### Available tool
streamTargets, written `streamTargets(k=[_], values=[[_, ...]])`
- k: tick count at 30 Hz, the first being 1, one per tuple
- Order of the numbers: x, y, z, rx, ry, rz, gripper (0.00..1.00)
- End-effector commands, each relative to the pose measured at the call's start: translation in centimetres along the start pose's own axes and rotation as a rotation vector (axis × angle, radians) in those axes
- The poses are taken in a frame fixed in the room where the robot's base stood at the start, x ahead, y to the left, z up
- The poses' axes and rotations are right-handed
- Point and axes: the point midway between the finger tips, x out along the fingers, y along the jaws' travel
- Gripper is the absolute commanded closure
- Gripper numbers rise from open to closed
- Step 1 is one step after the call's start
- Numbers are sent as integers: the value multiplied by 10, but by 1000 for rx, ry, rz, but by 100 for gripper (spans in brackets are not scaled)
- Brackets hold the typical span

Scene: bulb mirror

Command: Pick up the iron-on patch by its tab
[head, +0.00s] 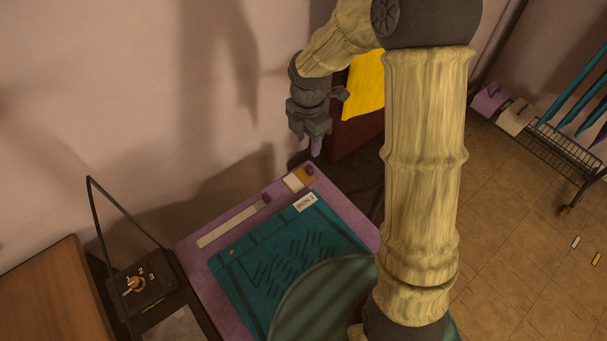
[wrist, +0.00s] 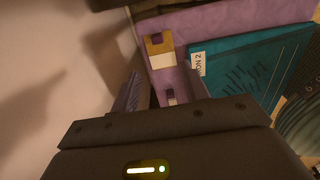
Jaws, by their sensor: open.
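A small ochre-and-white piece (head: 292,183) with a dark purple tab (head: 310,170) lies at the back corner of the purple table; it looks like the iron-on patch, but I cannot be sure. It also shows in the wrist view, where the ochre-and-white piece (wrist: 155,61) lies beyond my fingertips. A long pale strip (head: 228,227) with a grey end and its own purple tab lies beside it; its tab end (wrist: 171,98) shows between my fingers in the wrist view. My gripper (head: 316,147) hangs above the table's back corner, open and empty, apart from both pieces. In the wrist view my gripper (wrist: 164,85) points down at the table.
A teal board (head: 228,269) labelled "IRON 2" covers much of the purple table (head: 348,212). A dark box with a numbered dial (head: 133,284) stands at left. A wall rises behind the table. A yellow sheet (head: 363,87) is behind my arm. A wire rack (head: 550,146) stands at right.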

Motion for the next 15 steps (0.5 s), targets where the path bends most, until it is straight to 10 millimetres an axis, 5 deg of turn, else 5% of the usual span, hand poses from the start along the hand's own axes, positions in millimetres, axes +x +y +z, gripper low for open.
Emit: streamTargets(k=[9,15], values=[[57,0,-1,-2,2,-4,55],[72,0,0,-1,0,0,55]])
